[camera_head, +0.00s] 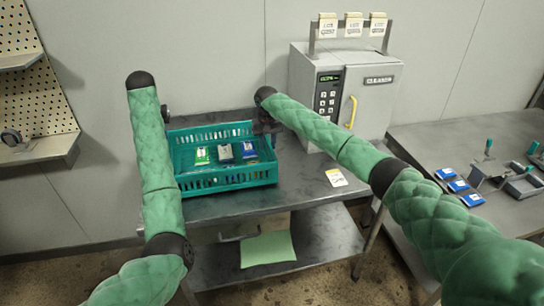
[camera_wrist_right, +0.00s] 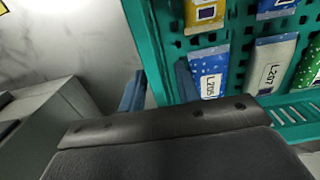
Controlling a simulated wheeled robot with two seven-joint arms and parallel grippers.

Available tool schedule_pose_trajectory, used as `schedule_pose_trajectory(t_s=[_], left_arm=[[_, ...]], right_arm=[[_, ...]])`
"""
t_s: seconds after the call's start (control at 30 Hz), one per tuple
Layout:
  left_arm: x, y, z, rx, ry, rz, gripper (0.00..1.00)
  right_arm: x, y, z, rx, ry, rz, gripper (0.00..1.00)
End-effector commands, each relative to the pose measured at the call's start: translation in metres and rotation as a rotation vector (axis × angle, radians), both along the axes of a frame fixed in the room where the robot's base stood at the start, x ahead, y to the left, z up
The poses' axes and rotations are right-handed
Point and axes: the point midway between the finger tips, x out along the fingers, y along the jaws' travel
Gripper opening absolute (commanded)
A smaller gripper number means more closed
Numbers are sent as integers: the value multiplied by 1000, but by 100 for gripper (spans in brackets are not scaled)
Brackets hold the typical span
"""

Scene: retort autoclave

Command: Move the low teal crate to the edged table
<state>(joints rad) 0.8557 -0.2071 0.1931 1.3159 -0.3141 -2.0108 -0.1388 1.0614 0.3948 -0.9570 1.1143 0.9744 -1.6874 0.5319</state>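The low teal crate (camera_head: 226,182) is at the left of the dark metal table (camera_head: 300,194) in the head view, near its front edge. It looks level and holds several packets; I cannot tell whether its base touches the table. My right gripper (camera_head: 266,127) is at the crate's right wall. In the right wrist view its two blue fingers (camera_wrist_right: 160,90) stand on either side of the teal wall (camera_wrist_right: 148,42), with the wall filling the gap. My left gripper (camera_head: 166,114) is by the crate's left end, mostly hidden behind its own arm.
A grey autoclave (camera_head: 370,90) stands right of the crate. A white card (camera_head: 336,178) lies on the table front. Another table (camera_head: 430,140) at the right carries blue packets (camera_head: 459,186) and a grey fixture (camera_head: 486,172). A green sheet (camera_head: 267,250) lies on the lower shelf.

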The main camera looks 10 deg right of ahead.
Motion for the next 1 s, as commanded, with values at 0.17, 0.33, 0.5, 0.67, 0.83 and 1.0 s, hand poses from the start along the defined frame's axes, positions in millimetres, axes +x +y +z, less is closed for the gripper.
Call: schedule_pose_trajectory(t_s=[0.17,0.33,0.5,0.67,0.83,1.0], left_arm=[[0,0,0,0,0,0,33],[0,0,0,0,0,0,33],[0,0,0,0,0,0,33],[0,0,-1,0,0,0,33],[0,0,0,0,0,0,33],[0,0,0,0,0,0,33]], right_arm=[[1,0,37,1,-2,0,33],[1,0,67,1,-2,1,33],[1,0,87,1,-1,0,33],[1,0,94,0,1,0,33],[1,0,95,0,1,0,33],[1,0,95,0,0,0,33]])
